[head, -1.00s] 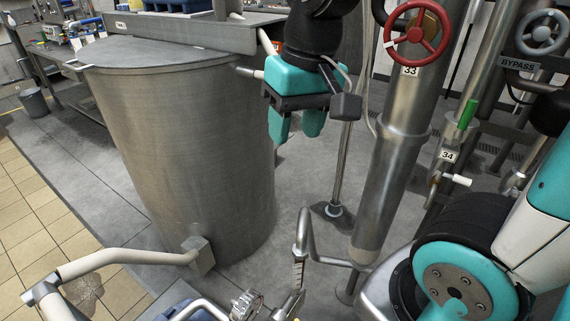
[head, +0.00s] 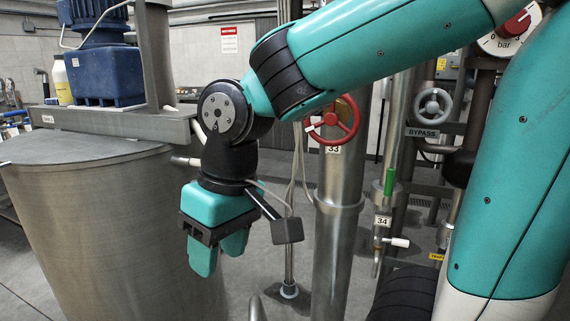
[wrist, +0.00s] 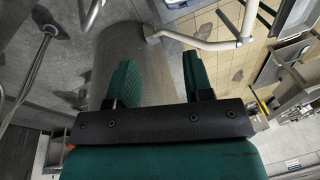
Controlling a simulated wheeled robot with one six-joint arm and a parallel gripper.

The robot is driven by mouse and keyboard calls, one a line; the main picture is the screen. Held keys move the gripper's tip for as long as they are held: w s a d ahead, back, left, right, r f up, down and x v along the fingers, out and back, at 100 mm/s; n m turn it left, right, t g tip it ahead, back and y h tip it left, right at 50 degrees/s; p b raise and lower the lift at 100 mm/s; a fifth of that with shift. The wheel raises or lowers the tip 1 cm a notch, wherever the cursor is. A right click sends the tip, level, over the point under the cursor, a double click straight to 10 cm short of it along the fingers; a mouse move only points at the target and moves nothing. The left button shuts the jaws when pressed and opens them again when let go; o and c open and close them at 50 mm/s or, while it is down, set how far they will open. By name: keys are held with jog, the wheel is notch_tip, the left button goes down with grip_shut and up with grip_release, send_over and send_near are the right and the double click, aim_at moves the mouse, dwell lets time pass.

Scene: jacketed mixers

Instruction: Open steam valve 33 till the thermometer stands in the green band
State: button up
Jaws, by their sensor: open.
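The red handwheel of valve 33 (head: 349,128) stands on a thick vertical steel pipe (head: 336,235) in the head view, with a "33" label below it. My arm passes in front of its upper left part. My gripper (head: 219,256) hangs left of and lower than the wheel, fingers down, clearly apart from it. It is open and empty. In the wrist view my gripper (wrist: 160,78) shows its two green fingers spread, with the floor and a steel vessel beyond. I can make out no thermometer or green band on one.
A steel mixer vessel (head: 105,230) stands at left with a blue motor (head: 103,75) above. At right are valve 34's white lever (head: 399,242), a green strip (head: 389,181), the grey BYPASS handwheel (head: 433,105) and a bar gauge (head: 512,32).

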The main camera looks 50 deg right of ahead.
jog(key=w+d+r+h+p, duration=0.1)
jog(key=w+d+r+p, duration=0.2)
jog(key=w+d+r, duration=0.4)
notch_tip(320, 180, up, 24)
jog(key=f+n+g+h+p, duration=0.1)
jog(key=n+p, duration=0.1)
jog(key=p, duration=0.6)
send_over(335, 112)
jog(key=f, duration=1.1)
jog(key=f+p, duration=0.1)
jog(key=f, duration=0.4)
jog(key=shift+w+d+f, duration=0.3)
jog(key=shift+d+f, duration=0.05)
jog(key=shift+d, duration=0.05)
grip_shut()
